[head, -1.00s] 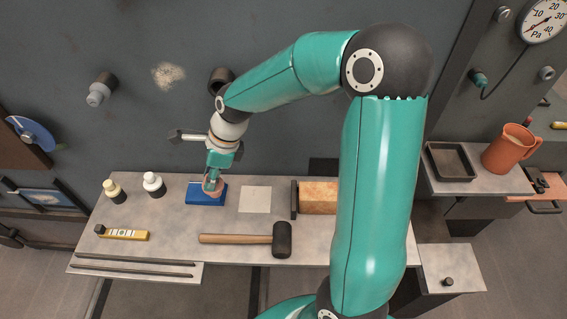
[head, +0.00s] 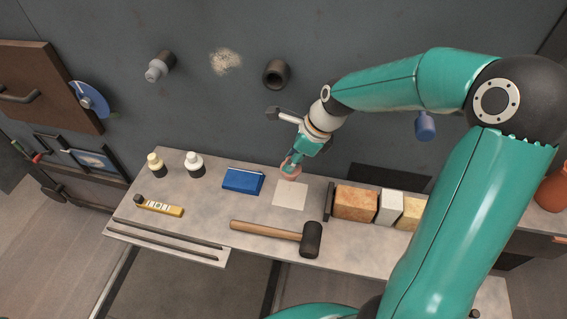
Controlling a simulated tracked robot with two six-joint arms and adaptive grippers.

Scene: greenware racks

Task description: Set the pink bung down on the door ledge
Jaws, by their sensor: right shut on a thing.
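The pink bung (head: 291,174) is in the jaws of my right gripper (head: 292,164), small and partly hidden by the fingers. My right gripper is shut on it, pointing down, over the back edge of a pale square (head: 291,195) on the long grey ledge (head: 210,215). I cannot tell whether the bung touches the ledge or hangs just above it. My left gripper is not in view.
A blue block (head: 243,180) lies just left of the bung. Two small bottles (head: 195,164) stand farther left, and a mallet (head: 280,235) lies in front. Several bricks (head: 356,203) stand to the right. A dark pipe stub (head: 276,73) sticks out of the wall behind.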

